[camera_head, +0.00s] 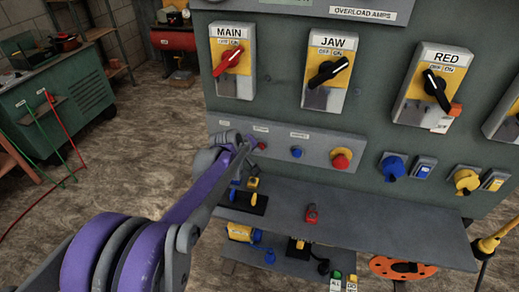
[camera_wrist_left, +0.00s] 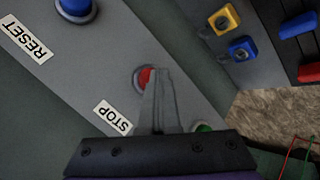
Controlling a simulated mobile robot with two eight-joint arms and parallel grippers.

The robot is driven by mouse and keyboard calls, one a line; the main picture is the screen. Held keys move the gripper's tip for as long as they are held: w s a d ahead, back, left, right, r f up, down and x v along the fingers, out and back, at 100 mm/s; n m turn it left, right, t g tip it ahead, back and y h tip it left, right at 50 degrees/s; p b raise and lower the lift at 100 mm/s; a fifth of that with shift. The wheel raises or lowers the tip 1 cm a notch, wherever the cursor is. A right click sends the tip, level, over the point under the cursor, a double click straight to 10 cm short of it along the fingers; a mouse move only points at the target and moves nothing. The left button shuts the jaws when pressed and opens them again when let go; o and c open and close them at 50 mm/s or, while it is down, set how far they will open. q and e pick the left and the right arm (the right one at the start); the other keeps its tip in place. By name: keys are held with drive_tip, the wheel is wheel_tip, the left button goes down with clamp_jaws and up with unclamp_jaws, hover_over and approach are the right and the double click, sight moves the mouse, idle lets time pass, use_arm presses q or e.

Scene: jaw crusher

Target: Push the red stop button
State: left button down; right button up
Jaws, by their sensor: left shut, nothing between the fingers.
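The red stop button (camera_wrist_left: 146,78) sits in a grey ring on the sloped grey panel strip, by a STOP label (camera_wrist_left: 113,117). In the head view the small red button (camera_head: 261,146) shows just right of my left gripper (camera_head: 249,141). In the left wrist view my left gripper (camera_wrist_left: 160,76) is shut and empty. Its fingertips overlap the button's right edge and hide part of it. I cannot tell whether they touch it. My right gripper is not in view.
A blue reset button (camera_head: 296,152) and a red mushroom button (camera_head: 341,160) on a yellow base lie to the right. A green button (camera_wrist_left: 203,127) is partly hidden by my gripper. A shelf (camera_head: 370,236) with small items juts out below the panel.

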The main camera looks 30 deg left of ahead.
use_arm(q)
drive_tip(key=shift+w+a+r, duration=0.1)
drive_tip(key=shift+w+a, duration=0.05)
drive_tip(key=shift+w, duration=0.3)
idle(0.6)
drive_tip(key=shift+s, duration=0.25)
drive_tip(key=s+d, duration=0.1)
drive_tip(key=s, duration=0.4)
drive_tip(key=shift+s+d, duration=0.3)
drive_tip(key=shift+s, duration=0.1)
idle(0.5)
